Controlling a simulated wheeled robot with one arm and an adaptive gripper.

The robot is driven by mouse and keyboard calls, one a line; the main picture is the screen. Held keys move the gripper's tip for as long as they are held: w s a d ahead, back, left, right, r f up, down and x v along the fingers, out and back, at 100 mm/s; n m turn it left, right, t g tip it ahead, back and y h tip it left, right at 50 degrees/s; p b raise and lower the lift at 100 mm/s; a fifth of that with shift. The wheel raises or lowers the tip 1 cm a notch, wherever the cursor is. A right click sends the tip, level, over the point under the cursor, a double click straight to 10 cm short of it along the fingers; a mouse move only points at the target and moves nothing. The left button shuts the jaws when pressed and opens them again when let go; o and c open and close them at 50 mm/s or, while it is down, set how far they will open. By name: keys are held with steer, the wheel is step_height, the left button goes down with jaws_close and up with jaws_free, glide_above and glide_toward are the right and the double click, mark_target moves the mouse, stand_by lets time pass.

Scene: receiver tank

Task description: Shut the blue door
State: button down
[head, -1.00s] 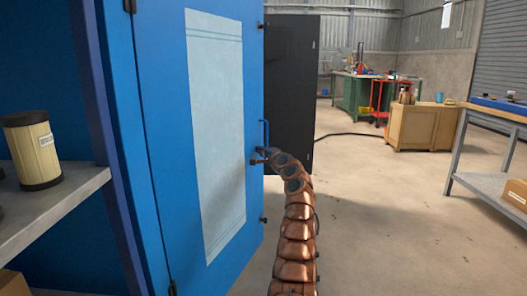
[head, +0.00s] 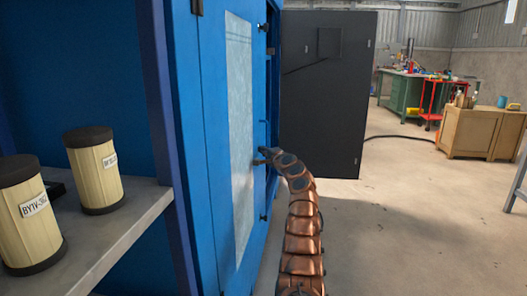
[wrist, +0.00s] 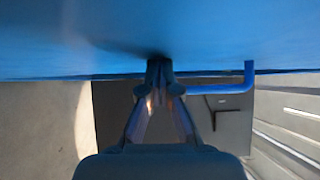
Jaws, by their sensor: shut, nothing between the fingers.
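The blue door (head: 212,120) with a pale panel on it stands left of centre in the head view, seen at a steep angle. Its far edge looks slightly apart from the blue frame, but how wide the gap is I cannot tell. My gripper (head: 262,157) is shut and empty at the door's far edge, beside the blue handle (head: 264,133). In the wrist view, the closed fingertips (wrist: 160,64) are at the blue surface, apparently touching it. The bent blue handle (wrist: 249,78) is to their right.
A dark grey panel (head: 325,110) stands open beyond the door. A shelf (head: 110,235) with cream cylinders (head: 95,170) is close at left. A wooden cabinet (head: 470,132) and green bench (head: 400,90) are farther back.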

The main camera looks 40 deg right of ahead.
steer(key=shift+w+a, duration=0.8)
steer(key=shift+a, duration=0.1)
steer(key=s+d+b, duration=0.2)
steer(key=s+d, duration=0.1)
steer(key=s, duration=1.1)
steer(key=shift+s+d+b, duration=0.2)
steer(key=shift+d+b, duration=0.1)
steer(key=shift+d, duration=0.1)
